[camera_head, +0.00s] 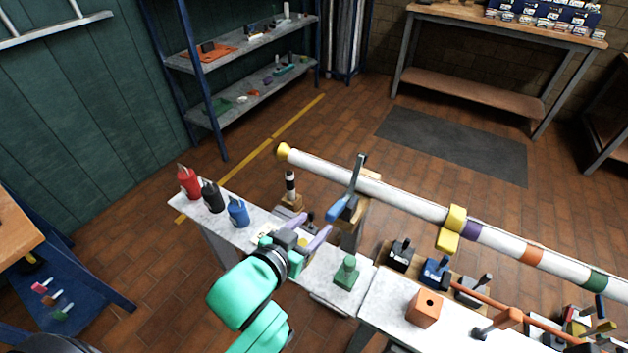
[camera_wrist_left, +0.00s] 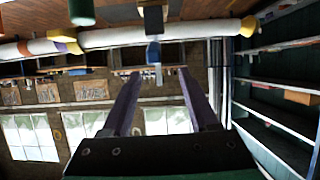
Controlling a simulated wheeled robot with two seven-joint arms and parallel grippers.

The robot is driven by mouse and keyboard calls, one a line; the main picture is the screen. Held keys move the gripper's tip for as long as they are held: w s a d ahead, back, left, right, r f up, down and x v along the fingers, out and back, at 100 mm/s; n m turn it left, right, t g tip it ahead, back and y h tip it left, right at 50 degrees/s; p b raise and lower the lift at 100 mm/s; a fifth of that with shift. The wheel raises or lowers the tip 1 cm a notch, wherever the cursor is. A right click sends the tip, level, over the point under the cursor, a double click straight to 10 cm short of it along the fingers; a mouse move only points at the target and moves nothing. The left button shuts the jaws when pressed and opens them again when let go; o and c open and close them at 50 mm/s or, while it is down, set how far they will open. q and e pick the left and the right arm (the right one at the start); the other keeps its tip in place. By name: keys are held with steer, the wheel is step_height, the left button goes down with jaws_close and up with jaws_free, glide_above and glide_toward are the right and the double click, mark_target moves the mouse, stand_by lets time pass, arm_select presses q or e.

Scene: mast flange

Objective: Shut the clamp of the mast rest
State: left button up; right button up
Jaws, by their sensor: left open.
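The white mast (camera_head: 400,198) with a yellow tip lies across a wooden mast rest (camera_head: 352,216). The rest's clamp has a blue-grey arm (camera_head: 358,174) standing up steeply beside the mast and a blue block or handle (camera_head: 340,209) low on the near side. In the left wrist view, the clamp's blue part (camera_wrist_left: 153,52) shows beyond the fingertips, near the mast (camera_wrist_left: 120,38). My left gripper (camera_head: 317,230), with purple fingers, is open and empty, just left of the clamp and apart from it. It also shows in the wrist view (camera_wrist_left: 159,76). My right gripper is out of view.
Red (camera_head: 189,182), black (camera_head: 211,196) and blue (camera_head: 238,212) bottle-like items stand on the bench's left end. A green block (camera_head: 347,272) stands right of my left wrist. An orange block (camera_head: 424,309) and several small fixtures crowd the right side. Open floor lies beyond the mast.

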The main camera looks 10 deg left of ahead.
arm_select(q)
glide_toward(343, 201)
steer(key=shift+w+d+f, duration=0.3)
steer(key=shift+w+f, duration=0.05)
steer(key=shift+w, duration=0.25)
steer(key=x, duration=0.7)
steer(key=shift+w+a+f, duration=0.1)
steer(key=shift+w+f, duration=0.05)
steer(key=shift+f, duration=0.1)
steer(key=shift+w, duration=0.2)
steer(key=shift+f, duration=0.1)
jaws_close()
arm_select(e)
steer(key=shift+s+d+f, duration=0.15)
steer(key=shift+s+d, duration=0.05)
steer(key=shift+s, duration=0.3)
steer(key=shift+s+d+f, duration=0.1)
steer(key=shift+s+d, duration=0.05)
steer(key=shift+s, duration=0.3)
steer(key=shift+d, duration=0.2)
